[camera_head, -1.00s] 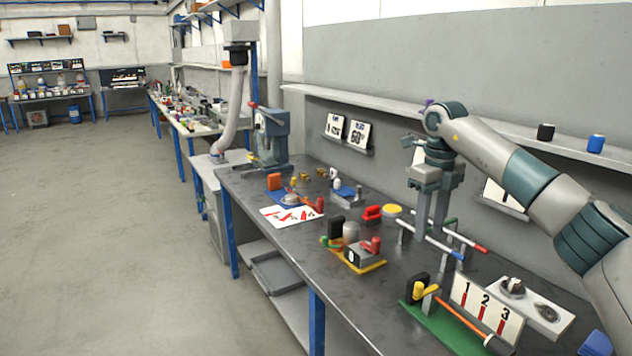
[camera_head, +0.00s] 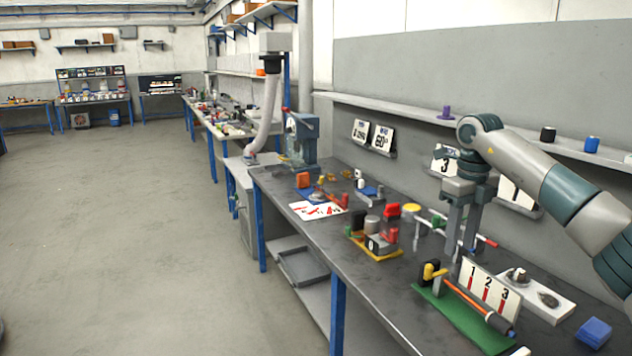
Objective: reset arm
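My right gripper (camera_head: 460,248) hangs with its fingers pointing down over the right part of the grey workbench (camera_head: 390,315). Its two fingers are apart, with nothing visible between them. White rods with coloured ends (camera_head: 488,241) lie behind and beside the fingers; I cannot tell whether they touch. My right arm (camera_head: 545,180) reaches in from the right edge. My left gripper is not in view.
Near the gripper are a 1-2-3 panel (camera_head: 486,290), a green base with an orange rod (camera_head: 455,318), a yellow-based block set (camera_head: 378,250) and a blue box (camera_head: 593,332). A wall shelf (camera_head: 425,115) runs behind. The floor at left (camera_head: 110,240) is clear.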

